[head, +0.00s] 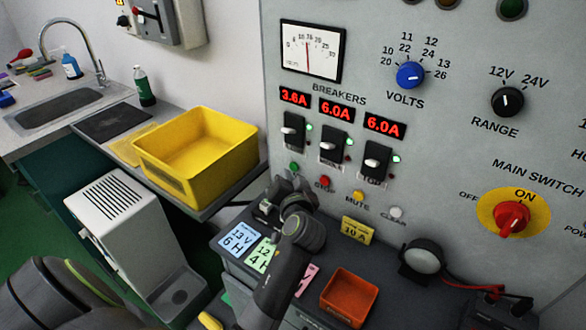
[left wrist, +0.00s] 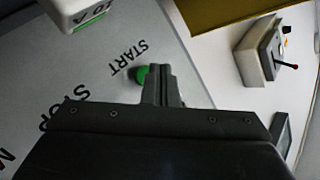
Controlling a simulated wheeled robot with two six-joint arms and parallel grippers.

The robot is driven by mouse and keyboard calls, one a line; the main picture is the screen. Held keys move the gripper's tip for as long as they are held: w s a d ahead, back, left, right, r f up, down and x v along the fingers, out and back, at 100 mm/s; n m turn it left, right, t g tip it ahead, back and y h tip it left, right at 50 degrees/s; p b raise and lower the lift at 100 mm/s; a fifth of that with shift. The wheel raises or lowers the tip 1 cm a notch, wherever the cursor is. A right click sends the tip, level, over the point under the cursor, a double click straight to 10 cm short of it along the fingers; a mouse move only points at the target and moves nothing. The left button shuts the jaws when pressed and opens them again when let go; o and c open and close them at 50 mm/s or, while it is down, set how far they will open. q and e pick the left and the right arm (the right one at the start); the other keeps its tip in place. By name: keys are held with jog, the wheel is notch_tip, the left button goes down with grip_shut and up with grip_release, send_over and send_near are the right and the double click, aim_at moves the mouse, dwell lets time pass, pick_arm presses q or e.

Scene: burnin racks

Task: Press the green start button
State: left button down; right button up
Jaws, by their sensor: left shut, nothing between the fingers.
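The green start button (head: 294,167) is on the grey panel, at the left end of a row with the red stop button (head: 325,182). In the left wrist view the green button (left wrist: 141,75) shows beside the word START, partly hidden by my fingers. My left gripper (head: 290,184) is shut and empty, with its tips right by the green button. I cannot tell whether the tips touch it. My right gripper is not in view.
A yellow mute button (head: 358,196) and a white clear button (head: 397,212) continue the row. Breaker switches (head: 332,145) sit just above. A yellow bin (head: 190,165) stands on the counter to the left, and an orange tray (head: 348,297) lies on the ledge below.

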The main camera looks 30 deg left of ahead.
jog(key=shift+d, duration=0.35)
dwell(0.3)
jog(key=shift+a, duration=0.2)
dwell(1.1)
pick_arm(q)
jog(key=shift+w, duration=0.4)
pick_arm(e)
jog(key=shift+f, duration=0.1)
pick_arm(q)
jog(key=shift+w, duration=0.4)
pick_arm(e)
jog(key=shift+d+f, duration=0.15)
pick_arm(q)
jog(key=shift+s, duration=0.15)
dwell(0.5)
jog(key=shift+s, duration=0.7)
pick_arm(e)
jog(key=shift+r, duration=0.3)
